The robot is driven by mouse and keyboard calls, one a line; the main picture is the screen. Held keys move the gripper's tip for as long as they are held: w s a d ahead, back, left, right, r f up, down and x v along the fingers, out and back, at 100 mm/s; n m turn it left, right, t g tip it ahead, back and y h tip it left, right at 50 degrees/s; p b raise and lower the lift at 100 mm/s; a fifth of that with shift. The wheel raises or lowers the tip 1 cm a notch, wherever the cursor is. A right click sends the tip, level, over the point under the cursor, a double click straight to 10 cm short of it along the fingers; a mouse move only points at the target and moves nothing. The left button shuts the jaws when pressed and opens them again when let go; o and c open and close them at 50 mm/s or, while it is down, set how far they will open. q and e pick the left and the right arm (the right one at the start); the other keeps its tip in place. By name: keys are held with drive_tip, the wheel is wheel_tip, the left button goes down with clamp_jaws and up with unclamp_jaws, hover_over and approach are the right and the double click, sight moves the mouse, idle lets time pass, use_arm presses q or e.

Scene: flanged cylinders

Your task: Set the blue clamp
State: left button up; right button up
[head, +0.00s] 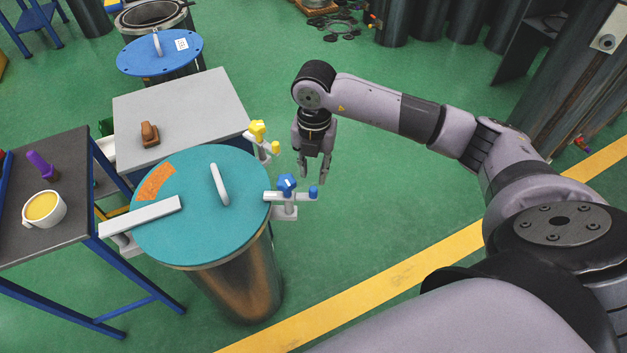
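The blue clamp (287,185) sits at the right rim of the teal lid (190,225), with a blue knob on top and a smaller blue-topped post (313,192) beside it. The lid covers a metal cylinder (240,285) and has a white handle (219,185). A yellow clamp (258,131) sits at the rim behind the blue one. My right gripper (315,177) points down just behind and right of the blue clamp. Its fingers are apart with nothing seen between them. It appears apart from the clamp. My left gripper is not in view.
A grey table (185,105) with a brown object (149,134) stands behind the cylinder. A dark-topped stand (75,225) at left holds a cup (44,209) and a purple item (42,166). Another cylinder has a blue lid (160,60). Green floor right of the cylinder is clear.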

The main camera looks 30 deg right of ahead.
drive_tip(key=shift+r, duration=2.4)
